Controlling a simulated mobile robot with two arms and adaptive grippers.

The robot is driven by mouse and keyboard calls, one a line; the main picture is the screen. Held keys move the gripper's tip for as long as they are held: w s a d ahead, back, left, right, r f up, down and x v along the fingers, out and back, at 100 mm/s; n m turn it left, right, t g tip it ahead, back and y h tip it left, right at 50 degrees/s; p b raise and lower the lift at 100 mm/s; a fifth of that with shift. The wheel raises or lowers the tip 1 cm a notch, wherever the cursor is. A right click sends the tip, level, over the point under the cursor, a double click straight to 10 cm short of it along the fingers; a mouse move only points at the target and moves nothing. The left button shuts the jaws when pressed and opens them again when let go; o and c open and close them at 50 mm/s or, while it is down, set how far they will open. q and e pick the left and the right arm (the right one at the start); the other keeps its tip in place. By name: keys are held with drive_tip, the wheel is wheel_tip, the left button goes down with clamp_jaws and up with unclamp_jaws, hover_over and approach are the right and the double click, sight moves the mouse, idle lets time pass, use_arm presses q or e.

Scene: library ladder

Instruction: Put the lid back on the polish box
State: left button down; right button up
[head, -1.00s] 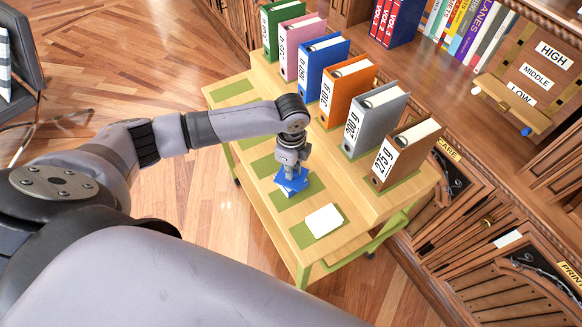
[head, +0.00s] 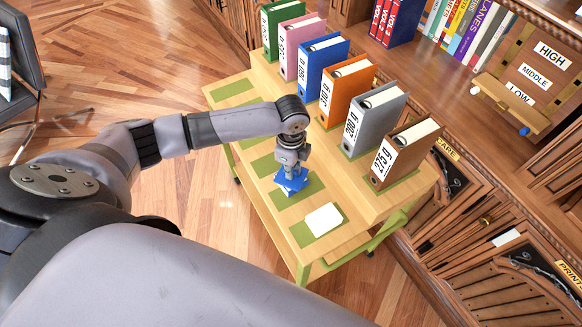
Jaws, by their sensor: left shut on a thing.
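My left gripper (head: 291,167) points down over the lower front shelf of the wooden cart (head: 354,240). It is shut on a small blue piece, which I take to be the lid of the polish box. Blue surfaces (head: 292,186) show just under the fingers, above a green mat. The gripper covers much of them, so I cannot tell lid from box clearly, nor whether the lid sits flat on it. My right gripper is not in view.
A white flat block (head: 323,220) lies on a green mat to the right. Several upright binders, among them a grey one (head: 374,120) and a brown one (head: 405,153), stand on the cart's raised back. Bookshelves (head: 440,85) stand behind. Wooden floor (head: 200,220) is clear at left.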

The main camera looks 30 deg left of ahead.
use_arm(q)
drive_tip(key=shift+p, duration=0.45)
idle(0.4)
idle(0.3)
drive_tip(key=c, duration=1.6)
unclamp_jaws()
drive_tip(key=shift+o, duration=0.2)
drive_tip(key=o, duration=0.4)
drive_tip(key=shift+o, duration=0.2)
drive_tip(key=shift+r+p, duration=3.5)
drive_tip(key=shift+p, duration=0.5)
drive_tip(key=shift+c, duration=0.2)
